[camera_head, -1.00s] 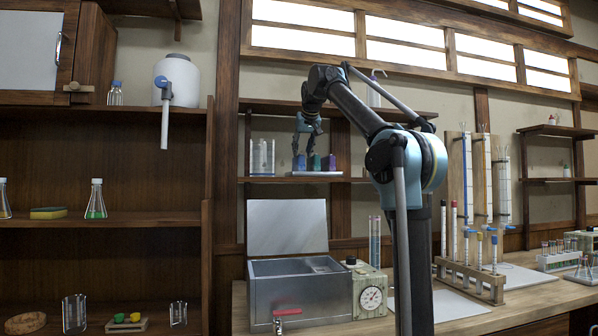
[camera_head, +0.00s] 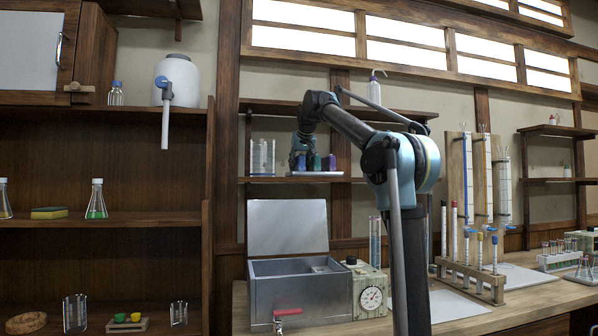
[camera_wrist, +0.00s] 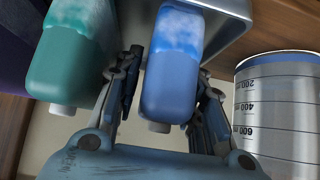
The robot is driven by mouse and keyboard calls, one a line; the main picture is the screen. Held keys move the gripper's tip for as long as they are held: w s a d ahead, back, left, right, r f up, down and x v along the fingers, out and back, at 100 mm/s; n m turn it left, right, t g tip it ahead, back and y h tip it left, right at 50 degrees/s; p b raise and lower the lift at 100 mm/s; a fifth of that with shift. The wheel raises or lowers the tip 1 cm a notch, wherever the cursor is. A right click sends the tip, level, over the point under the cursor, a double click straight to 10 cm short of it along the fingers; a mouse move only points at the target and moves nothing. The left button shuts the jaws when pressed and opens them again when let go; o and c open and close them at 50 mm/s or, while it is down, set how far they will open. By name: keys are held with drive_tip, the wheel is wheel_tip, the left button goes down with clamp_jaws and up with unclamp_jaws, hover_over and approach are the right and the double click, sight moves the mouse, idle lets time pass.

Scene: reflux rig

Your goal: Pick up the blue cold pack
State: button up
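The blue cold pack (camera_wrist: 172,75) is a rounded blue block with a frosted, cloudy part and a pale cap. It stands on a light tray (camera_head: 316,174) on the middle wall shelf. In the wrist view my gripper (camera_wrist: 168,95) has one finger on each side of the pack, around its capped end. A narrow gap shows by the left finger; contact on the right is unclear. In the head view my gripper (camera_head: 301,150) is at the pack's place and mostly hides it. A green pack (camera_wrist: 70,55) is close beside the left finger.
A graduated beaker (camera_wrist: 278,105) stands close to the right finger, also seen on the shelf in the head view (camera_head: 263,157). A purple pack (camera_head: 330,162) shares the tray. An upper shelf board (camera_head: 270,106) runs above. An open metal bath (camera_head: 300,292) is below.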

drive_tip(key=shift+c, duration=0.6)
clamp_jaws()
drive_tip(key=shift+r, duration=0.1)
